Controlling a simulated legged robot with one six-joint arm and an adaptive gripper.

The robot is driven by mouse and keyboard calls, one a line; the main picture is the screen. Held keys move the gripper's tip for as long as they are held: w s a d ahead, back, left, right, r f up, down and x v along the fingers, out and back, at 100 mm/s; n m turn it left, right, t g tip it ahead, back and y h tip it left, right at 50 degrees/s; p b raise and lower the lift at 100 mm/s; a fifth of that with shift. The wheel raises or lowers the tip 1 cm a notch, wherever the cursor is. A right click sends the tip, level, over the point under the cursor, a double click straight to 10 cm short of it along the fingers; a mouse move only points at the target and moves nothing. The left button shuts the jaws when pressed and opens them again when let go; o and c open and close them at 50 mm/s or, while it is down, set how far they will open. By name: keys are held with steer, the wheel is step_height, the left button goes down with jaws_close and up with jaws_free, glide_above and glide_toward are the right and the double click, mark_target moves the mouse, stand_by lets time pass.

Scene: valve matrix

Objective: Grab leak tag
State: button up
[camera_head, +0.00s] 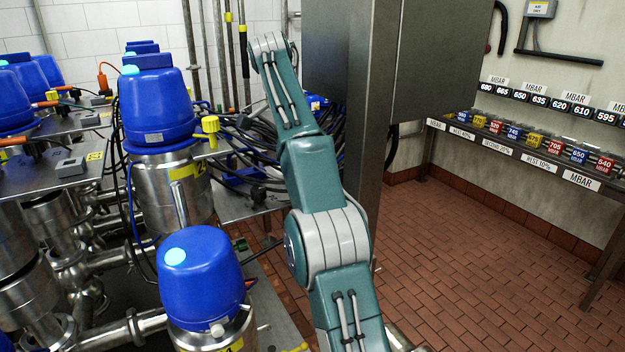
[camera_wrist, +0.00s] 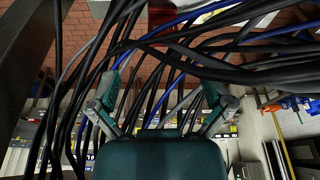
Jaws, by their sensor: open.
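My gripper (camera_wrist: 161,88) shows in the wrist view with its two fingers spread wide and nothing held between them. Black, grey and blue cables (camera_wrist: 215,65) cross in front of and around the fingers. A red piece (camera_wrist: 160,32) shows behind the cables at the top middle; I cannot tell whether it is the leak tag. No leak tag can be clearly made out in either view. In the head view my arm rises through the middle, and my gripper cannot be made out there.
Blue-capped valves (camera_head: 155,105) stand at the left, with a nearer blue cap (camera_head: 200,275) at the bottom. A steel column (camera_head: 365,120) stands right behind my arm. A shelf of coloured pressure tags (camera_head: 550,150) lines the right wall. The brick floor (camera_head: 480,260) is clear.

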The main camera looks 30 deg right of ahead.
steer(key=shift+m, duration=0.5)
steer(key=shift+w+d+x, duration=0.1)
steer(key=shift+d+x, duration=0.05)
steer(key=shift+x, duration=1.85)
steer(key=shift+w+d+x, duration=0.1)
steer(key=shift+d+x, duration=0.05)
steer(key=shift+x, duration=1.85)
steer(key=shift+w+d+x, duration=0.1)
steer(key=shift+d+x, duration=0.05)
steer(key=shift+x, duration=1.85)
steer(key=shift+r, duration=0.15)
steer(key=c, duration=1)
